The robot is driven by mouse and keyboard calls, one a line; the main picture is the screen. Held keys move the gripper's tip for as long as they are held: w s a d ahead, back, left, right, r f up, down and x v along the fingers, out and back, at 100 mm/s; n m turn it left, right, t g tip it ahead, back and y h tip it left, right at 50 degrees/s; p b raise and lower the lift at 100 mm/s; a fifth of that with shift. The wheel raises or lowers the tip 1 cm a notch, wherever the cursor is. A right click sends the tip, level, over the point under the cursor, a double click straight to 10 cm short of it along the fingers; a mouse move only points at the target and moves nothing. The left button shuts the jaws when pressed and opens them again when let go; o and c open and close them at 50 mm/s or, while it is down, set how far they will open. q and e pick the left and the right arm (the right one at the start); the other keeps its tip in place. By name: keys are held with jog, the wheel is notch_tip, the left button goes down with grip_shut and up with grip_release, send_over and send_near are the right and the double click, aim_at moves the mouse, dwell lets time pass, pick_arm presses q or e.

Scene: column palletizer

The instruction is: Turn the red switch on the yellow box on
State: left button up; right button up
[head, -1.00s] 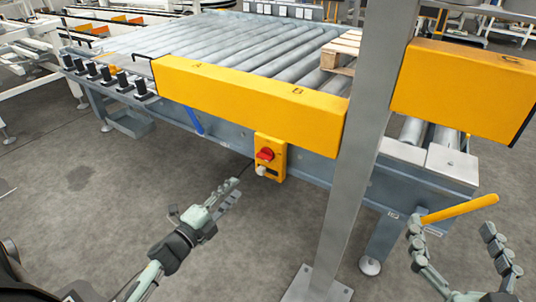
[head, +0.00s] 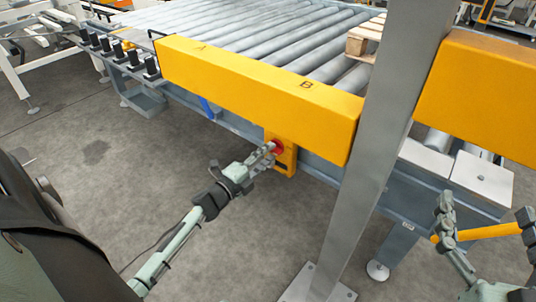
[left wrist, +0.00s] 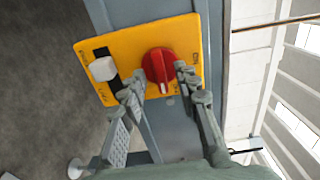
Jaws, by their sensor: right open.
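The yellow box (head: 290,158) hangs on the conveyor's side below the long yellow guard. Its red switch (head: 276,147) is partly covered by my left gripper (head: 267,155). In the left wrist view the red switch (left wrist: 158,66) is a round knob with a pale bar pointing toward the picture's bottom, on the yellow box (left wrist: 125,45). The fingers of my left gripper (left wrist: 156,82) are apart, one on each side of the knob; firm contact cannot be told. My right gripper (head: 485,218) is open and empty at the lower right, away from the box.
A white knob (left wrist: 103,68) sits beside the red switch on the box. A grey post (head: 375,150) stands right of the box, between my grippers. The roller conveyor (head: 250,35) carries a wooden pallet (head: 366,38). A yellow bar (head: 487,232) lies behind my right gripper.

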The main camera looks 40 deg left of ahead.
pick_arm(q)
jog(key=shift+w, duration=0.3)
grip_shut()
